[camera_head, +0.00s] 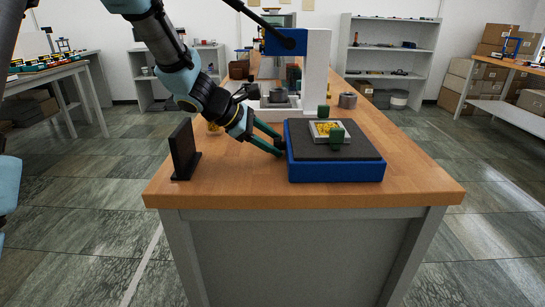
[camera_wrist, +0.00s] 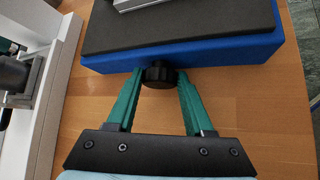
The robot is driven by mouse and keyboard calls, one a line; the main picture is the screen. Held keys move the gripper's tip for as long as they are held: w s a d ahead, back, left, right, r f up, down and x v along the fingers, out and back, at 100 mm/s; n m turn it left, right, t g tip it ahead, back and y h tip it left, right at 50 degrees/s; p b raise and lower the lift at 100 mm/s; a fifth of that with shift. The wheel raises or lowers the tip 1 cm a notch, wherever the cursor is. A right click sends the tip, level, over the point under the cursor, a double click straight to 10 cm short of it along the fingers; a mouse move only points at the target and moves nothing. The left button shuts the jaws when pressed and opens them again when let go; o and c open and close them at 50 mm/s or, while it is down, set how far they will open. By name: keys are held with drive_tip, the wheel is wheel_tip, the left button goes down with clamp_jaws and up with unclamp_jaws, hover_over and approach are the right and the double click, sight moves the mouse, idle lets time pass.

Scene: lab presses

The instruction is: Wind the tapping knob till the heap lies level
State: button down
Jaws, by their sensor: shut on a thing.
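The tapping knob (camera_wrist: 159,75) is small, black and ridged, on the side of a blue base. In the wrist view my gripper (camera_wrist: 159,80) has its two green fingers on either side of the knob, shut on it. In the head view my gripper (camera_head: 280,147) reaches the left side of the blue base (camera_head: 335,173), and the knob is mostly hidden there. A dark plate tops the base. On it stands a light square frame (camera_head: 314,132) holding a yellow heap (camera_head: 325,129) of grains, with green blocks at two sides. I cannot tell how level the heap lies.
A black upright plate (camera_head: 183,150) stands at the table's left. Behind is a white and blue press (camera_head: 316,70) with a long black lever. A grey metal cylinder (camera_head: 347,100) stands behind the base.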

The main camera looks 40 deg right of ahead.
drive_tip(key=shift+f+b, duration=0.2)
drive_tip(key=shift+b, duration=0.85)
drive_tip(key=shift+r+t+h+b, duration=0.25)
drive_tip(key=shift+t+h+b, duration=0.05)
drive_tip(key=shift+b, duration=0.15)
drive_tip(key=c, duration=0.5)
unclamp_jaws()
drive_tip(key=shift+o, duration=1)
drive_tip(key=shift+f, duration=0.1)
drive_tip(key=shift+m, duration=0.3)
drive_tip(key=shift+s, duration=0.1)
drive_tip(key=p, duration=0.3)
drive_tip(key=shift+r+p, duration=0.3)
drive_tip(key=shift+p, duration=0.05)
drive_tip(key=shift+y+p, duration=0.4)
drive_tip(key=shift+p, duration=0.3)
